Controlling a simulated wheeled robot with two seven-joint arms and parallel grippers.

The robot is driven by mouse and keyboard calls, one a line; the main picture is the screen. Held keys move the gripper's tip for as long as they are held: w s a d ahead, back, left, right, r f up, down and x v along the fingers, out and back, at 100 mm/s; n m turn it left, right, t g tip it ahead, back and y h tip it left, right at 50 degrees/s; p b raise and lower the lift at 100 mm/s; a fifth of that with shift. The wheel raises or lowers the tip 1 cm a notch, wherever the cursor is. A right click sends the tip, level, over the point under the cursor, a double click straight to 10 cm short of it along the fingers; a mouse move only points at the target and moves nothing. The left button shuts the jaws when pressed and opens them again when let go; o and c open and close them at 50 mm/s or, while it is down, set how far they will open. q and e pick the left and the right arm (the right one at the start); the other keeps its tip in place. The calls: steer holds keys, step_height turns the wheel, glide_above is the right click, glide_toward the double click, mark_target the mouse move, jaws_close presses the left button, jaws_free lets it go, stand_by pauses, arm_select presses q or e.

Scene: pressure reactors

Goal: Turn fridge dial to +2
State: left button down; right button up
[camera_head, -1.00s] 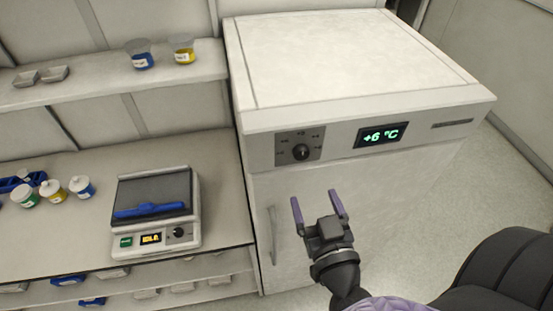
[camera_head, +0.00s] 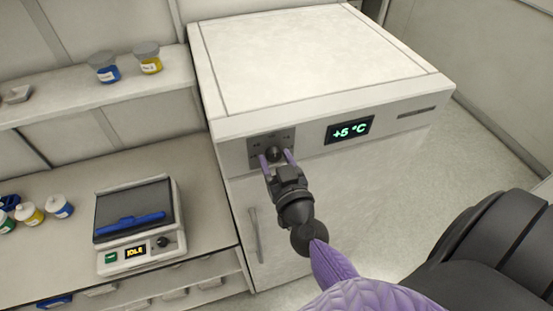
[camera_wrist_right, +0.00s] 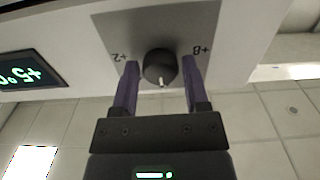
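The fridge dial (camera_head: 274,153) is a round black knob on a grey plate on the white fridge's front. The display (camera_head: 350,130) beside it reads +5 °C. My right gripper (camera_head: 275,157) is at the dial, its purple fingers on either side of it. In the right wrist view the dial (camera_wrist_right: 160,67) sits between the fingertips (camera_wrist_right: 160,80), with narrow gaps showing. That view is upside down; the dial's white mark points down in it, between the +2 label (camera_wrist_right: 119,57) and the +8 label (camera_wrist_right: 200,50). My left gripper is not in view.
The white fridge (camera_head: 310,60) has a vertical door handle (camera_head: 255,235) below the dial. A shelf above holds two lidded jars (camera_head: 125,65). Floor right of the fridge is clear.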

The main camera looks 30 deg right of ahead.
jaws_close()
steer(key=m+p, duration=0.1)
steer(key=m, duration=0.8)
steer(key=shift+m, duration=0.3)
steer(key=m, duration=0.5)
steer(key=shift+a, duration=0.1)
steer(key=m, duration=0.5)
steer(key=shift+r, duration=0.1)
steer(key=shift+m, duration=0.3)
